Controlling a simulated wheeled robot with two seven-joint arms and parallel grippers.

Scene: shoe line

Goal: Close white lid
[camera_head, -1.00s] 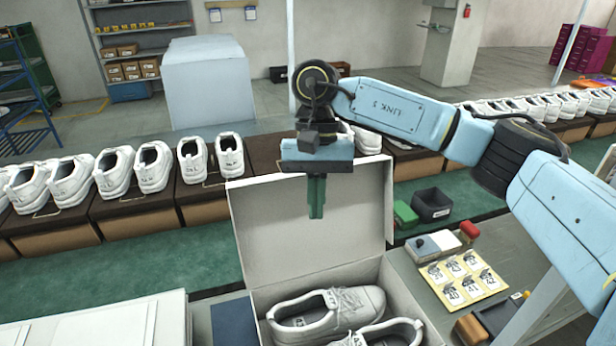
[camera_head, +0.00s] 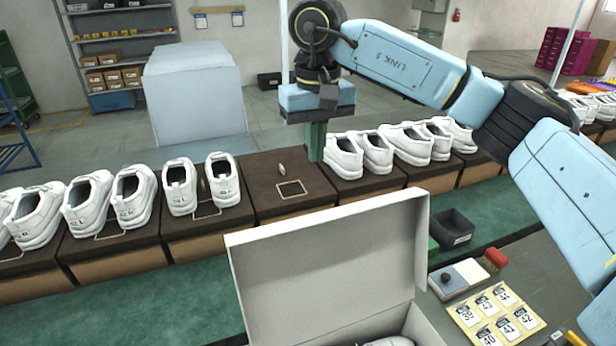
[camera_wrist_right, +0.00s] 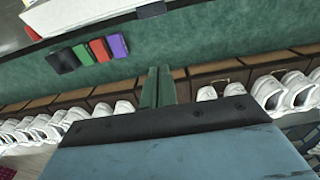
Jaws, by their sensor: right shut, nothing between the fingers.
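The white shoebox lid (camera_head: 330,268) stands open and upright, tilted slightly back, at the bottom middle of the head view. Below it the open box (camera_head: 428,330) shows only in part, with a bit of a white shoe (camera_head: 388,341) inside. My right gripper (camera_head: 316,155) is beyond and above the lid, apart from it, with its green fingers pointing down over the shoe line. The fingers are together and empty; they also show in the right wrist view (camera_wrist_right: 158,88). My left gripper is not in view.
White shoes stand in pairs on brown blocks (camera_head: 287,205) along the line, on both sides of the right gripper. A dark bin (camera_head: 453,228), a red-ended brush-like item (camera_head: 495,259) and a yellow card sheet (camera_head: 497,317) lie right of the box.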

